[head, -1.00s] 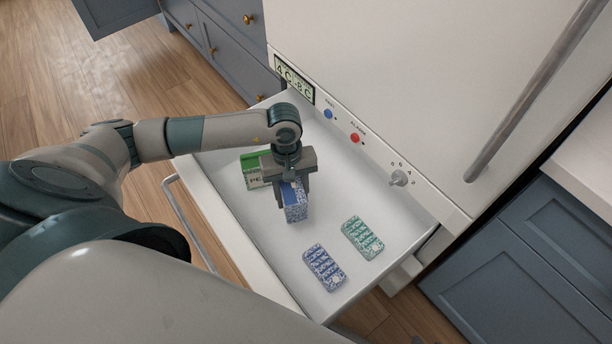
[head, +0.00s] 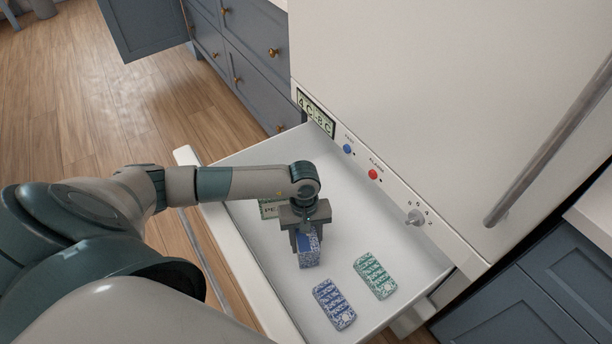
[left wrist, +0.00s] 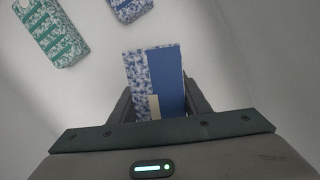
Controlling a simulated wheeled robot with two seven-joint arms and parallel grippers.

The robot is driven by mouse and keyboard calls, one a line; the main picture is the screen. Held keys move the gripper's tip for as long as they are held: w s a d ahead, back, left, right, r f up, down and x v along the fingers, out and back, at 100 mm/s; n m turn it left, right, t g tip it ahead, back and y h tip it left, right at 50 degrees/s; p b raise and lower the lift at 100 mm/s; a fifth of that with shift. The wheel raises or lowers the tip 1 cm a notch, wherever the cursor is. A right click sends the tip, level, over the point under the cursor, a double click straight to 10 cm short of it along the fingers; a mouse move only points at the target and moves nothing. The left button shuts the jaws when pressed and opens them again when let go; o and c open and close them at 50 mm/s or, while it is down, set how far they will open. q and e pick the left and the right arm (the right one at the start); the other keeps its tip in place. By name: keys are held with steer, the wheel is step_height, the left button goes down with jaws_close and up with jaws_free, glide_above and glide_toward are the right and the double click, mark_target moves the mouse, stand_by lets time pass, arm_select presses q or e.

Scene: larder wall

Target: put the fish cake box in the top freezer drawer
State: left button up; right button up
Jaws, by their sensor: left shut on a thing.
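My left gripper (head: 308,238) is shut on a blue box (head: 310,258) inside the open freezer drawer (head: 390,325). The blue box also shows in the left wrist view (left wrist: 170,80), upright between the fingers, with a plain blue part and a blue-and-white speckled part. Its label cannot be read, and I cannot tell whether it touches the drawer floor. The gripper points down. My right gripper is not in view.
The freezer panel has a temperature display (head: 316,113), two buttons and a knob (head: 416,217). Free drawer floor lies to the right of my gripper.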

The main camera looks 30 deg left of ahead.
arm_select(q)
steer(key=shift+f, duration=0.9)
steer(key=shift+f, duration=0.2)
steer(key=o, duration=1.3)
steer(key=shift+o, duration=0.2)
steer(key=shift+r, duration=0.15)
steer(key=r, duration=0.4)
steer(key=w+r, duration=0.1)
steer(key=r, duration=0.3)
steer(key=a+r, duration=0.1)
steer(key=r, duration=0.3)
steer(key=shift+w+a, duration=0.1)
steer(key=shift+w, duration=0.05)
